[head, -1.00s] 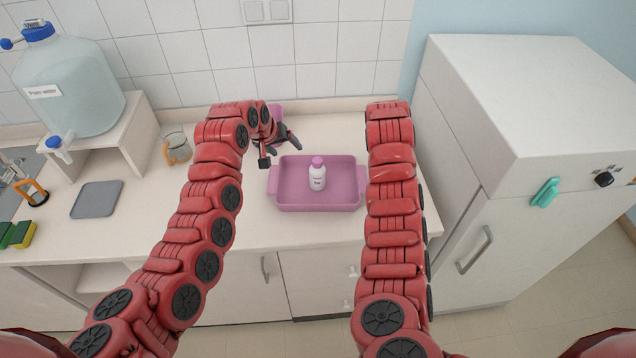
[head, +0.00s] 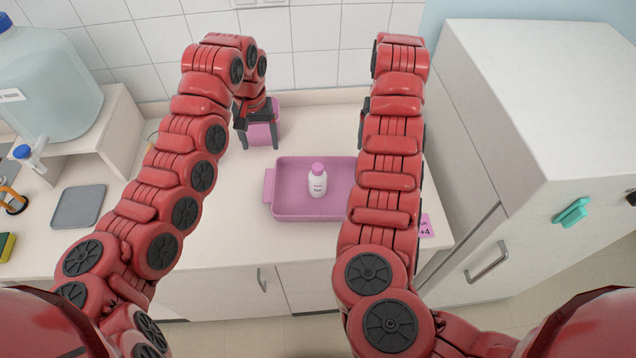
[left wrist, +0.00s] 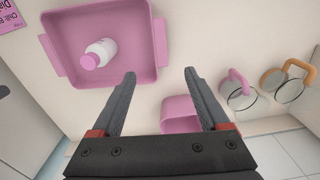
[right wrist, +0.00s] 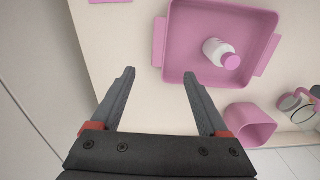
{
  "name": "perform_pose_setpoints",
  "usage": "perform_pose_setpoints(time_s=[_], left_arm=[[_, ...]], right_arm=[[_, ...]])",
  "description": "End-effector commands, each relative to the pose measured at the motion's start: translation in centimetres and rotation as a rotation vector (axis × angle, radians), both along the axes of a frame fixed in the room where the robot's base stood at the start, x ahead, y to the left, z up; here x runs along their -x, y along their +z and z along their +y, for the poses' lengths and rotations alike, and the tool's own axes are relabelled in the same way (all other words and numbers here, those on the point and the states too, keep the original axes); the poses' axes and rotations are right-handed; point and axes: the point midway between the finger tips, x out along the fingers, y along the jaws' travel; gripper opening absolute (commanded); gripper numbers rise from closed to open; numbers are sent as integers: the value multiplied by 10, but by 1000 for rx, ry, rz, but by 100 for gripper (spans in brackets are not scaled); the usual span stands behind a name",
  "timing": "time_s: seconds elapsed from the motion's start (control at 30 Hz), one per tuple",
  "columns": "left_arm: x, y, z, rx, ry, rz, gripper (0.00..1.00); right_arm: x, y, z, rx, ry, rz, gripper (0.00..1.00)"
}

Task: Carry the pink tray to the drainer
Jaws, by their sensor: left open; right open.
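The pink tray (head: 283,208) lies flat on the counter, with a handle on each short side. A white bottle with a pink cap (head: 317,183) stands inside it. The tray also shows in the left wrist view (left wrist: 123,81) and right wrist view (right wrist: 190,72). My left gripper (head: 259,143) is open and empty, pointing down behind the tray's left side, in front of a pink bin (head: 265,118). My right gripper (right wrist: 159,76) is open and empty beside the tray; in the head view my arm mostly hides it and the tray's right end. I see nothing clearly identifiable as the drainer.
A grey mat (head: 79,207) lies on the counter at left, below a water container (head: 50,85) on a stand. Glass beakers with a pink handle (left wrist: 238,95) and an orange handle (left wrist: 285,88) stand near the wall. A white refrigerator (head: 530,130) flanks the counter at right.

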Motion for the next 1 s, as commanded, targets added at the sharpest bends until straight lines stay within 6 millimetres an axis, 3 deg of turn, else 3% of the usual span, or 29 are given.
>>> perform_pose_setpoints(time_s=[0.23, 0.37, 1.0], left_arm=[[0, -3, -1, 2, 0, -1, 78], [0, -14, -2, 6, -1, 1, 78], [1, -128, 0, -2, -1, 3, 78]], right_arm=[[0, -3, -1, 2, -1, -1, 78], [0, -14, -3, 6, -3, 0, 78], [1, -128, 0, -1, -2, 3, 78]])
